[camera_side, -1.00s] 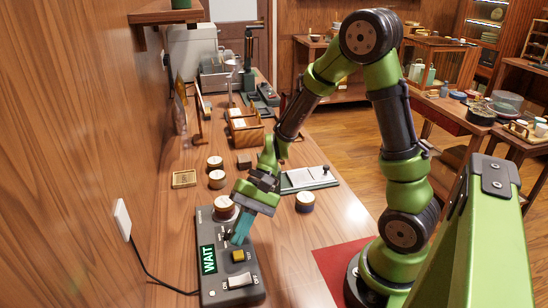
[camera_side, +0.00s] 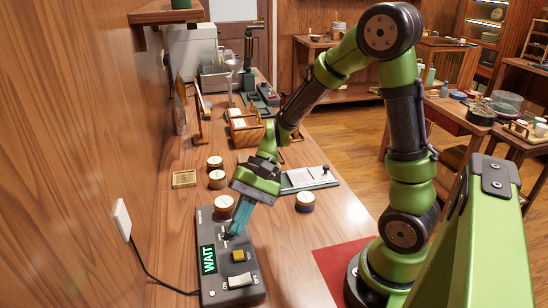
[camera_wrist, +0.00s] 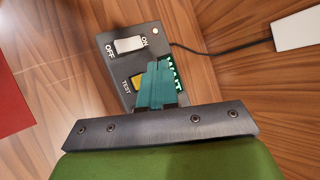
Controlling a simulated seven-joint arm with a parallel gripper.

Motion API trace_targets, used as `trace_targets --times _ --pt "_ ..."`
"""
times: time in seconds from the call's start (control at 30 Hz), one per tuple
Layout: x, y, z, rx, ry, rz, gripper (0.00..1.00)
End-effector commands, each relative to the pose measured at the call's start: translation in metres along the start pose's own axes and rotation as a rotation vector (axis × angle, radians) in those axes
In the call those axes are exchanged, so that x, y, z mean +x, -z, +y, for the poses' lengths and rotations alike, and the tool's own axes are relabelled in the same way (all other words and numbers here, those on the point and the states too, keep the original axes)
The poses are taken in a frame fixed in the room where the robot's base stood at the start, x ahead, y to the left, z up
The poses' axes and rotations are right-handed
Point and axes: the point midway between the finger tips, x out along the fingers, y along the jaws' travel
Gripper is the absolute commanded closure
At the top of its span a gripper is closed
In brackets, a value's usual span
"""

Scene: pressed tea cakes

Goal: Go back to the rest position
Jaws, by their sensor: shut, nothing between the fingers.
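My gripper (camera_side: 239,219) has its teal fingers shut and empty, pointing down at the grey control box on the table. The control box (camera_side: 236,271) shows a lit green "WAIT" display (camera_side: 208,260), a yellow button (camera_side: 239,255) and a white ON/OFF rocker switch (camera_side: 239,281). In the wrist view the gripper's fingers (camera_wrist: 156,84) cover part of the display, beside the yellow TEST button (camera_wrist: 137,82). I cannot tell whether the fingertips touch the box. A round tea cake (camera_side: 223,204) sits at the box's far end, just left of the fingers.
Several round cakes, including one at the right (camera_side: 305,201), stand on the table. A white board on a green base (camera_side: 308,179) and a wooden rack (camera_side: 246,131) lie farther back. A cable runs from the box to a wall plate (camera_side: 122,219).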

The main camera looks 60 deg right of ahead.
Motion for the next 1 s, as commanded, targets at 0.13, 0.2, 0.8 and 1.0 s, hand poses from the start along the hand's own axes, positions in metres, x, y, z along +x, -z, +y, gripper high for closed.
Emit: trace_targets --times 0.13,0.2,0.8,1.0 --pt "-0.002 0.003 0.017 0.007 -0.077 0.045 1.0" --pt "-0.012 -0.002 0.023 -0.041 -0.124 0.101 1.0" --pt "-0.129 -0.074 0.012 -0.66 -0.225 0.761 1.0" --pt "-0.137 -0.088 0.006 -0.709 -0.19 0.8 1.0"
